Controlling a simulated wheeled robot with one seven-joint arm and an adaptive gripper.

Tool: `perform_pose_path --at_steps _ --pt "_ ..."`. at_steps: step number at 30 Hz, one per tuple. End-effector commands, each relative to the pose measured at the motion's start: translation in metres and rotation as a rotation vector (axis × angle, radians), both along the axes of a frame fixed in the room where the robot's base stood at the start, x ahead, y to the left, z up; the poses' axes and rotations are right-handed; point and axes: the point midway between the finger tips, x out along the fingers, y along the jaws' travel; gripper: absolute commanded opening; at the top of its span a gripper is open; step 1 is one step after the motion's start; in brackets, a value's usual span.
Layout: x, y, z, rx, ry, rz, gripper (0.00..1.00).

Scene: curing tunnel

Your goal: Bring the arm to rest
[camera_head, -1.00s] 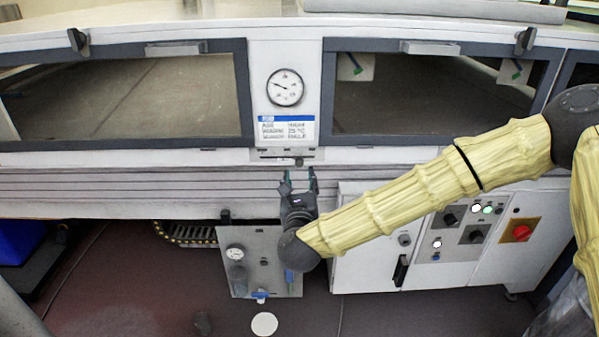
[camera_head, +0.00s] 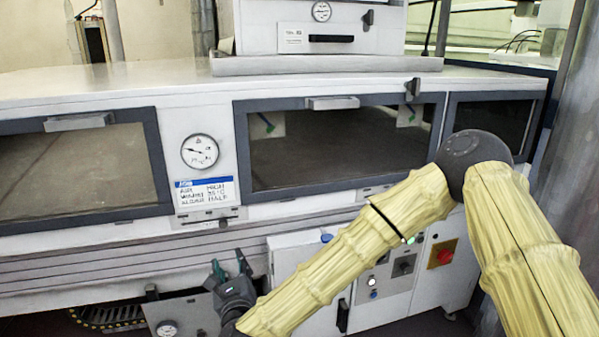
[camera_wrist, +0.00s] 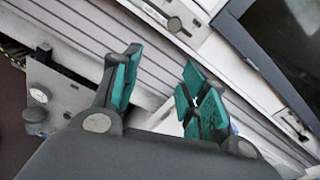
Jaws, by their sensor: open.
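My gripper (camera_head: 231,268) is in the lower middle of the head view, in front of the ribbed lower side of the curing tunnel (camera_head: 110,260). Its two fingers stand apart with nothing between them. In the wrist view my gripper (camera_wrist: 160,88) shows two green-padded fingers spread open, with the grey ribbed panel behind them. My arm, in a yellow cover, reaches from the right side of the head view down to the gripper. I cannot tell the exact gap between the gripper and the panel.
A round gauge (camera_head: 200,151) and a label (camera_head: 205,192) sit between two dark-framed windows. A control cabinet with a red knob (camera_head: 442,253) stands under the tunnel, behind my arm. A grey panel with a small gauge (camera_head: 167,328) is low at the left. A white unit (camera_head: 320,28) stands on top.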

Motion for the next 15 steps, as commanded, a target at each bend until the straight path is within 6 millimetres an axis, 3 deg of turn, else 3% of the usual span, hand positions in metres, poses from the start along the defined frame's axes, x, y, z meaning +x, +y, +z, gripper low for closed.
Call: perform_pose_path --at_steps 8,15 --pt "-0.044 -0.059 -0.124 -0.611 0.043 0.217 0.43" --pt "-0.106 -0.137 -0.219 -1.105 0.068 0.509 0.43"
